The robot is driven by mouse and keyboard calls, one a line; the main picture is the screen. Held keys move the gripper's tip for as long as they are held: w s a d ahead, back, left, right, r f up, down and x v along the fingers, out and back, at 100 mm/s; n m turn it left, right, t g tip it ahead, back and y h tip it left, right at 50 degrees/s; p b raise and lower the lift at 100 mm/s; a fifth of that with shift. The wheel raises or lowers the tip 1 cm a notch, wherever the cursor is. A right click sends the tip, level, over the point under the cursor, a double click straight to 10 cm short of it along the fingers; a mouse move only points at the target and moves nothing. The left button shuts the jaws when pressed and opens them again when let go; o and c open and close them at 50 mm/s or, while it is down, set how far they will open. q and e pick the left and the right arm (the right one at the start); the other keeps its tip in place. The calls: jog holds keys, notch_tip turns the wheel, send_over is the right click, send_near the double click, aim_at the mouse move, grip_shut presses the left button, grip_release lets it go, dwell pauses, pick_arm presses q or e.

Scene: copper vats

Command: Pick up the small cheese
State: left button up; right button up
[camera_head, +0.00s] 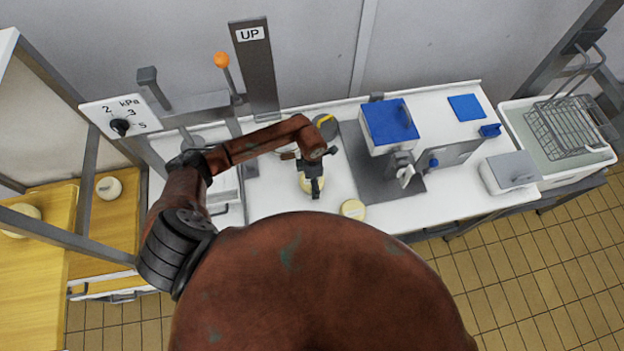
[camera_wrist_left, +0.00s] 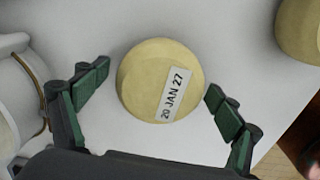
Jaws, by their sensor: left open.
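A small round pale-yellow cheese (camera_wrist_left: 150,75) with a white label reading "20 JAN 27" lies on the white worktop. In the left wrist view it sits between the two fingers of my open left gripper (camera_wrist_left: 158,84), with bare worktop showing on both sides. In the head view my left gripper (camera_head: 315,186) is over this cheese (camera_head: 305,184) and partly hides it. A second round cheese (camera_head: 353,209) lies just to its right, near the front edge; part of it shows in the left wrist view (camera_wrist_left: 300,28). My right gripper is not seen.
A machine with a blue lid (camera_head: 389,121) stands right of the cheeses. Farther right are a grey-lidded box (camera_head: 511,170) and a sink with a wire rack (camera_head: 562,128). More cheeses, one at the left (camera_head: 109,188), rest on wooden shelves.

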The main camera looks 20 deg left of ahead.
pick_arm(q)
jog(key=shift+f, duration=0.1)
jog(key=shift+c, duration=0.3)
jog(key=c, duration=1.6)
jog(key=shift+o, duration=0.2)
